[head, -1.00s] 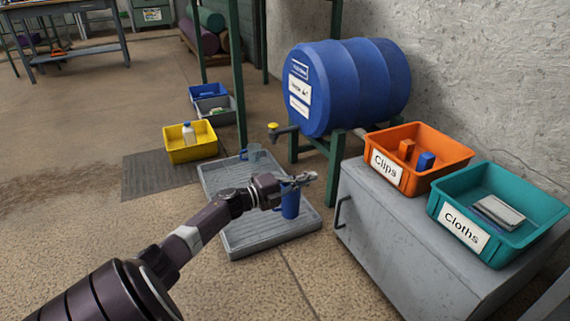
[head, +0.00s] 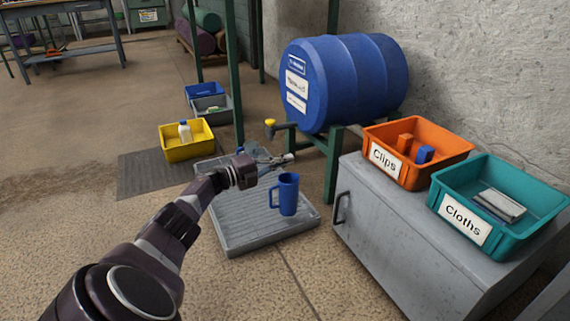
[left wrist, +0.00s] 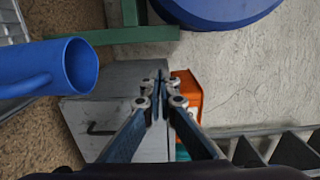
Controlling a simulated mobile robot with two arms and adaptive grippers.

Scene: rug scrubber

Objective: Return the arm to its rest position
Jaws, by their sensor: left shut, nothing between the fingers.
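My left gripper (head: 286,160) is shut and empty. In the head view it hangs above and behind the blue mug (head: 288,195), apart from it. The mug stands upright on the grey ribbed tray (head: 240,226), its handle to the left. In the left wrist view my shut fingers (left wrist: 160,80) meet at the middle, and the blue mug (left wrist: 72,66) shows at the left, clear of them. My right gripper does not show.
A blue barrel (head: 345,82) with a yellow-topped tap (head: 270,124) lies on a green stand. A grey cabinet (head: 385,215) at the right bears an orange Clips bin (head: 440,165) and a teal Cloths bin (head: 515,239). A yellow bin (head: 185,151) stands behind left.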

